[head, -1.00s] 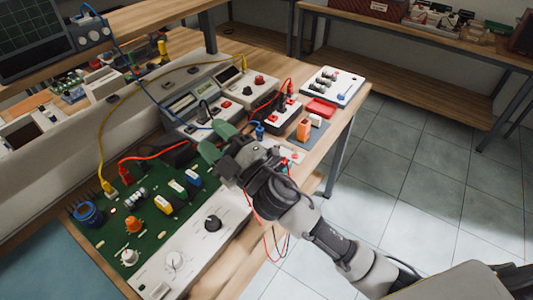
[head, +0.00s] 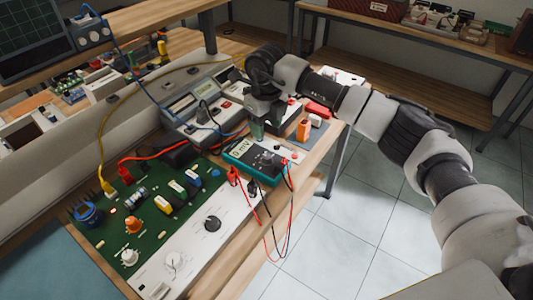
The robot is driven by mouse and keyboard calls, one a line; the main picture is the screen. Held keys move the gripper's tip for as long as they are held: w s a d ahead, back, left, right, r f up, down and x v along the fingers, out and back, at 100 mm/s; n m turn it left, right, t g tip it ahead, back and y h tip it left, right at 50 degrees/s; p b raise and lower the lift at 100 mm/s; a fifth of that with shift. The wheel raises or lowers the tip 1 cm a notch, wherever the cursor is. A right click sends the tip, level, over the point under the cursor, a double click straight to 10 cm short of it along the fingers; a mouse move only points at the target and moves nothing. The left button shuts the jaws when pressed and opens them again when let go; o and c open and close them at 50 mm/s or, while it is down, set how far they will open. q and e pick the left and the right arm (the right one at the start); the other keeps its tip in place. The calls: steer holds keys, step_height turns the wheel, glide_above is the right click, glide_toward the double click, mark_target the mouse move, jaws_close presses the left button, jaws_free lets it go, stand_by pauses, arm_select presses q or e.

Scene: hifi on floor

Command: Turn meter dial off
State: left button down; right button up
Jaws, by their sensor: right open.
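The meter (head: 252,172) is a teal-edged multimeter with a lit display (head: 240,149) that shows a reading in mV. It lies on the bench right of the green circuit board. Its dark dial (head: 269,163) is in the lower right part of its face; I cannot tell which setting it points to. My right gripper (head: 257,130) hangs down with green fingertips above the meter's far edge, up and left of the dial. It is open, with nothing seen in it. Whether it touches the meter is unclear. My left gripper is not in view.
Red and black leads (head: 278,225) hang off the bench edge in front of the meter. The green circuit board (head: 150,236) with knobs lies to the left. An orange block (head: 303,130) and a red tray (head: 317,109) are to the right. Grey instruments (head: 196,97) stand behind.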

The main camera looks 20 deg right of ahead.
mark_target(266, 156)
step_height(266, 156, down, 11)
steer(key=shift+r+p, duration=0.2)
steer(key=shift+p, duration=0.55)
steer(key=c, duration=0.9)
steer(key=shift+c, duration=0.2)
